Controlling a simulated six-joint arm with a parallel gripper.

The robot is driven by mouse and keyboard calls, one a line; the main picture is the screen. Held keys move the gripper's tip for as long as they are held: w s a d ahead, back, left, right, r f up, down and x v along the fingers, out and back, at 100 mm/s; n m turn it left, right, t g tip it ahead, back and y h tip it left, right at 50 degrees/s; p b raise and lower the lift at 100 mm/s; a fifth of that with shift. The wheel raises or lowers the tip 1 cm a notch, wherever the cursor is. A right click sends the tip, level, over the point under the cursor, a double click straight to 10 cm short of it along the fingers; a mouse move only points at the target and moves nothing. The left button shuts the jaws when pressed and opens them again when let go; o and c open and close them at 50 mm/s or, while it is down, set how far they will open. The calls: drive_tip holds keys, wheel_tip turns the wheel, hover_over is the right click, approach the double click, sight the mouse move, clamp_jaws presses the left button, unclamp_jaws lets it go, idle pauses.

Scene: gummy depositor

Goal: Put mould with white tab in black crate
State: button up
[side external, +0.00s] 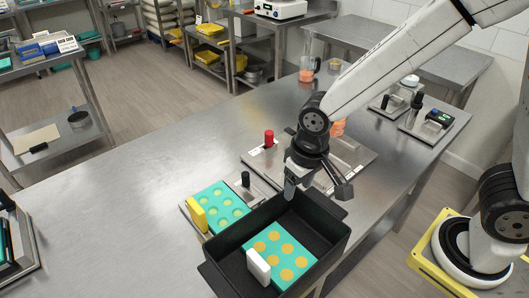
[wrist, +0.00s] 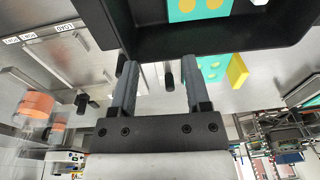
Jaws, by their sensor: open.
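The mould with the white tab (side external: 262,260) is teal with several orange round fills. It lies inside the black crate (side external: 225,274), towards its front, with its white tab (side external: 258,266) standing up on the left side. In the wrist view part of this mould (wrist: 185,10) shows in the crate (wrist: 230,38) at the top. My gripper (side external: 316,192) is above the crate's back edge, apart from the mould. In the wrist view its two fingers (wrist: 159,75) are spread with nothing between them.
A teal mould with a yellow tab (side external: 221,205) sits on a metal plate just left of the crate. A black knob (side external: 245,179) and a red knob (side external: 269,139) stand behind it.

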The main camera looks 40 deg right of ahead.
drive_tip(key=s+d+t, duration=0.1)
drive_tip(key=s+d, duration=0.2)
drive_tip(key=d, duration=0.9)
drive_tip(key=shift+f+h, duration=0.2)
drive_tip(key=shift+h, duration=0.1)
